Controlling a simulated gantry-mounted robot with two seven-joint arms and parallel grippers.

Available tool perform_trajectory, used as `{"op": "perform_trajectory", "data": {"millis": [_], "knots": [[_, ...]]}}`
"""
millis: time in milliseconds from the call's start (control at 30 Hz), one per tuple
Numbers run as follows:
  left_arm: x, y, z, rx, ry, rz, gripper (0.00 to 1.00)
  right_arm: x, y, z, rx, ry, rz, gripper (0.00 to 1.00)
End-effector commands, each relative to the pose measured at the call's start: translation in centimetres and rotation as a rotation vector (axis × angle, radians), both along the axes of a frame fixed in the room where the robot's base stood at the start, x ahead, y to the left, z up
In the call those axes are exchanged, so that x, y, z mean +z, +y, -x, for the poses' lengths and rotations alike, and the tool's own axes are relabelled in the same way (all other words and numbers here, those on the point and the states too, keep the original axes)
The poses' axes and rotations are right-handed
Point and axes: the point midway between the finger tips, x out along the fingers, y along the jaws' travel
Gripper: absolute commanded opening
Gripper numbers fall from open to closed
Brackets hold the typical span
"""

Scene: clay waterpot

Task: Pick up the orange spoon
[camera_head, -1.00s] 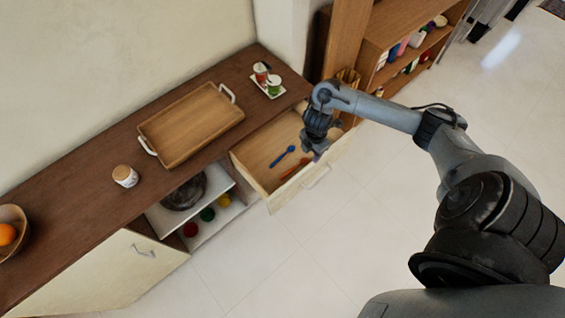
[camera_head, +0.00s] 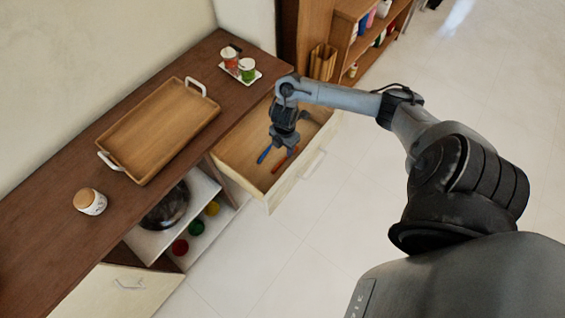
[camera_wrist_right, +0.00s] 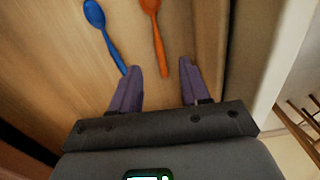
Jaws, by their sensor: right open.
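The orange spoon (camera_head: 279,164) lies in the open wooden drawer (camera_head: 240,150), partly hidden by my right gripper (camera_head: 287,146) in the head view. In the right wrist view the orange spoon (camera_wrist_right: 157,40) has its bowl at the top edge and its handle pointing down toward the gap between the fingers. My right gripper (camera_wrist_right: 160,72) is open and empty, its fingers spread either side of the handle's line. I cannot tell its exact height above the drawer floor. My left gripper is not in view.
A blue spoon (camera_wrist_right: 103,30) lies left of the orange one, its handle end close to my left-hand finger in the wrist view. The drawer's front panel (camera_head: 296,168) stands up beside them.

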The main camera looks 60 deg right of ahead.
Motion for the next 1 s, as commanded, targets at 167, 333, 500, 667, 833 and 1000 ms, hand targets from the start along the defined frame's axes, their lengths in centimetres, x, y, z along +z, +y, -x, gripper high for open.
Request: {"op": "perform_trajectory", "data": {"millis": [167, 333, 500, 667, 833, 1000], "knots": [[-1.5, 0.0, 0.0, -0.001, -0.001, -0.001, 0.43, -2.7, 0.1, 0.0, -0.001, 0.001, -0.002, 0.46], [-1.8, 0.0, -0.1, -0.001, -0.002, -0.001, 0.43, -3.5, 0.0, 0.0, 0.000, 0.001, 0.000, 0.46], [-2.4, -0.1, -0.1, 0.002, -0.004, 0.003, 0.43, -4.8, 0.3, -0.1, -0.002, 0.001, -0.002, 0.46], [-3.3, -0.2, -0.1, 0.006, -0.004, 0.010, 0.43, -7.1, 0.6, -0.3, -0.001, 0.002, -0.003, 0.46], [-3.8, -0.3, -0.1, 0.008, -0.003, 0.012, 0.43, -8.5, 0.4, -0.3, -0.001, 0.001, 0.000, 0.46], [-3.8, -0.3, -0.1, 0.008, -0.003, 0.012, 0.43, -8.7, 0.4, -0.3, 0.000, 0.000, 0.001, 0.46]]}}
